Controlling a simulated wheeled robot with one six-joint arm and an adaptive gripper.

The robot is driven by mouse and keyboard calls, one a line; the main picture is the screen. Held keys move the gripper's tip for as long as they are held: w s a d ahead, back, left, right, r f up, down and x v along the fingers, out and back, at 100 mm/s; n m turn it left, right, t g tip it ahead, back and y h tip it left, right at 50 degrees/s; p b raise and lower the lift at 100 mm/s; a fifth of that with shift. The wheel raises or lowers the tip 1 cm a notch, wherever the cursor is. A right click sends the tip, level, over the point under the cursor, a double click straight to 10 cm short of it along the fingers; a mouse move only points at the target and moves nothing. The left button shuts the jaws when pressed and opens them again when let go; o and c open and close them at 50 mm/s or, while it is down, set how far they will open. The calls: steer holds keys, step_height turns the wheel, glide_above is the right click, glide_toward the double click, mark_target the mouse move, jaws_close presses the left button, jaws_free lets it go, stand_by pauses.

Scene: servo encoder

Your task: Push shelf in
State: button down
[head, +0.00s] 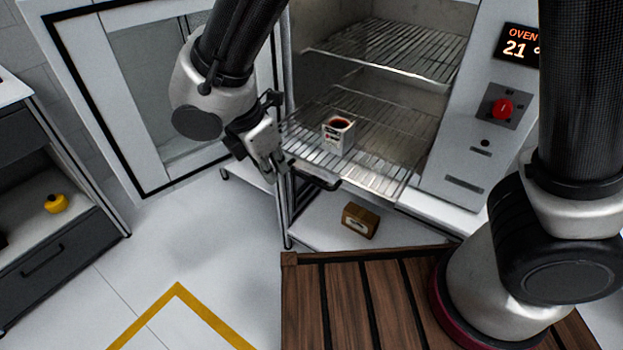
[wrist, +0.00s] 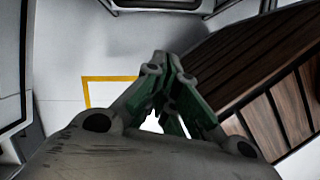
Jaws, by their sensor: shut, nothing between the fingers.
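The lower wire shelf (head: 385,171) sticks out of the open oven chamber at the front. A small white container (head: 338,135) with dark red contents stands on it. The upper wire shelf (head: 395,50) sits higher inside the chamber. The shelf does not show in the wrist view.
The oven door (head: 180,90) stands open at left. A control panel with a red knob (head: 502,107) is at right. A brown box (head: 360,220) lies on the stand below. A wooden slatted surface (head: 345,300) is in front. A yellow object (head: 56,203) sits in the left cabinet.

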steer(key=w+d+f+n, duration=0.3)
steer(key=w+f, duration=0.3)
steer(key=f, duration=0.3)
steer(key=shift+w+f+y, duration=0.2)
steer(key=shift+f+y, duration=0.05)
steer(key=shift+y, duration=0.15)
steer(key=shift+w, duration=0.1)
